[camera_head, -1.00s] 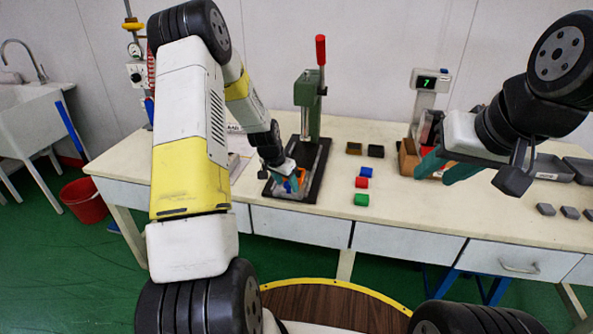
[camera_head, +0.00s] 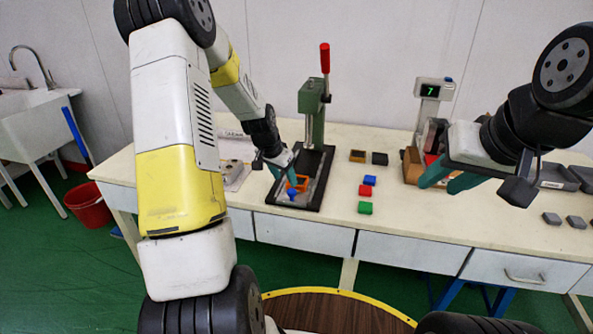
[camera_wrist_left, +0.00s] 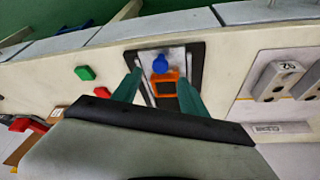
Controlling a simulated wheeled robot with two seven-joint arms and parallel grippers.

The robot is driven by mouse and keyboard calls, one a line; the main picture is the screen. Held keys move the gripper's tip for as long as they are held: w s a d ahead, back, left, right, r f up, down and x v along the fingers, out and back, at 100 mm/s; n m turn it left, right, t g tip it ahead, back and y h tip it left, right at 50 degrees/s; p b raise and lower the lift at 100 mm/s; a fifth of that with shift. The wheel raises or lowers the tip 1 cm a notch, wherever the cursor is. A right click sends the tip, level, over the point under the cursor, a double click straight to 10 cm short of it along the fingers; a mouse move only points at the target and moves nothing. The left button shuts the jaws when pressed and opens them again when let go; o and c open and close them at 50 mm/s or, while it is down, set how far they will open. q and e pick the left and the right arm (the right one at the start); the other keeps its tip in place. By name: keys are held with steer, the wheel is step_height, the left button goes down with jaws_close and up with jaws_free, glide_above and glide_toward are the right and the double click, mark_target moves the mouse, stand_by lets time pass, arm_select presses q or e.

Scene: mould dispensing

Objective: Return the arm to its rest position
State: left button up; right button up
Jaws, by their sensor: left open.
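My left gripper (camera_head: 287,170) is open at the press, above and just behind an orange mould (camera_head: 302,182). In the left wrist view the two teal fingers of this gripper (camera_wrist_left: 160,92) are spread, with the mould (camera_wrist_left: 165,75) beyond them and nothing held. A blue round piece (camera_head: 292,193) is at the mould's front; it also shows in the wrist view (camera_wrist_left: 160,64). My right gripper (camera_head: 452,177) hangs at the right with its teal fingers apart and empty.
The press (camera_head: 312,110) has a red-handled lever and a dark base. Red (camera_head: 365,190), blue (camera_head: 370,180) and green (camera_head: 365,208) blocks lie to its right. A scale display (camera_head: 430,91) and wooden box (camera_head: 412,165) stand behind my right gripper.

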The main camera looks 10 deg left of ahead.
arm_select(q)
steer(key=s+d+r+n+t, duration=0.1)
steer(key=s+d+r, duration=0.1)
steer(key=s+r, duration=0.55)
steer(key=s+d+r+n, duration=0.1)
steer(key=s+r, duration=0.4)
steer(key=r, duration=0.6)
steer(key=s+d+r+n, duration=0.1)
steer(key=s+r, duration=0.2)
steer(key=s, duration=0.6)
steer(key=s+d+r+n+t, duration=0.1)
steer(key=s+d+r, duration=0.1)
steer(key=s, duration=0.6)
steer(key=shift+s+d+r, duration=0.15)
steer(key=shift+s+r, duration=0.25)
steer(key=shift+r, duration=0.3)
